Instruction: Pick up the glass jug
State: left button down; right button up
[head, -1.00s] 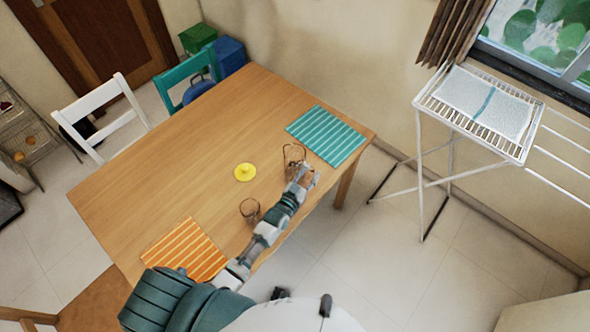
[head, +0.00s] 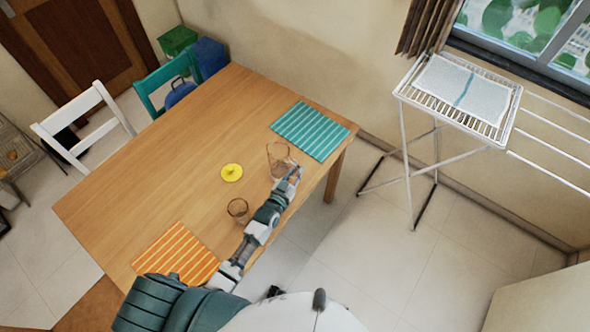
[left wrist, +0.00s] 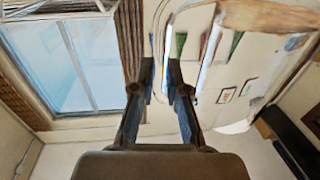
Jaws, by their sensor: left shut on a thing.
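The clear glass jug (head: 279,154) is at the right edge of the wooden table, near the teal striped placemat. My left gripper (head: 291,176) is at the jug's near right side, shut on it, at the handle side as far as I can tell. I cannot tell whether the jug's base touches the table. In the left wrist view the two dark fingers (left wrist: 160,75) stand close together, with blurred, clear glass (left wrist: 205,50) around and beyond them. My right gripper is not in view.
A glass tumbler (head: 238,209) stands on the table (head: 150,165) close beside my left forearm. A yellow lid-like piece (head: 232,172) lies left of the jug. The teal placemat (head: 310,131) and orange placemat (head: 177,256) lie flat. A drying rack (head: 458,100) stands at the right.

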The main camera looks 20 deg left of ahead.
aim_at(299, 166)
pick_arm(q)
jog(key=r, duration=0.3)
jog(key=shift+d+r, duration=0.1)
jog(key=shift+d, duration=0.25)
jog(key=s+d+r, duration=0.1)
jog(key=s+d, duration=0.9)
jog(key=s, duration=0.1)
jog(key=shift+s+d+r, duration=0.15)
jog(key=shift+s+r, duration=0.2)
jog(key=shift+s, duration=0.05)
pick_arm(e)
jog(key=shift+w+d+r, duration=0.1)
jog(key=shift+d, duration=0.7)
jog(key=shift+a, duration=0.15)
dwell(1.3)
